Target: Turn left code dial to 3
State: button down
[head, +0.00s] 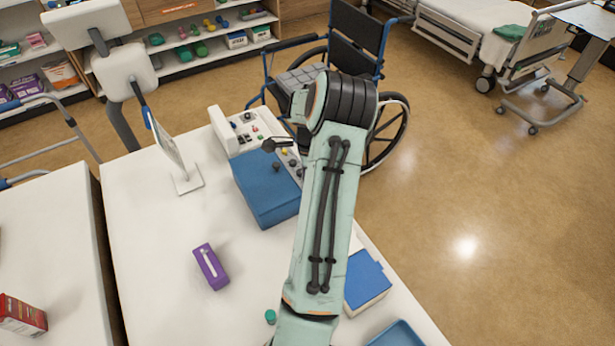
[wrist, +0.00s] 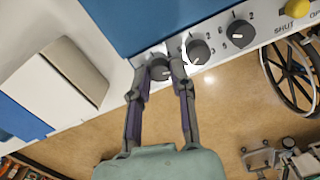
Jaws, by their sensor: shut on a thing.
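In the wrist view three dark round code dials sit in a row on a pale panel (wrist: 218,57). The left code dial (wrist: 158,69) is between the two fingers of my gripper (wrist: 160,70), which is shut on it. The fingers hide most of its printed numbers, and I cannot tell which number it points to. The middle dial (wrist: 199,51) and the right dial (wrist: 240,34) are uncovered, with digits around them.
A blue-topped box (head: 265,190) stands close to the panel. A yellow knob (wrist: 298,9) is beyond the right dial. A purple box (head: 210,267) and a tablet stand (head: 186,180) are on the white table. A wheelchair (head: 345,45) stands behind. The table's left middle is clear.

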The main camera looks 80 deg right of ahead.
jog(key=shift+m, duration=1.5)
jog(key=c, duration=1.2)
grip_release()
jog(key=shift+c, duration=0.2)
notch_tip(320, 180, up, 12)
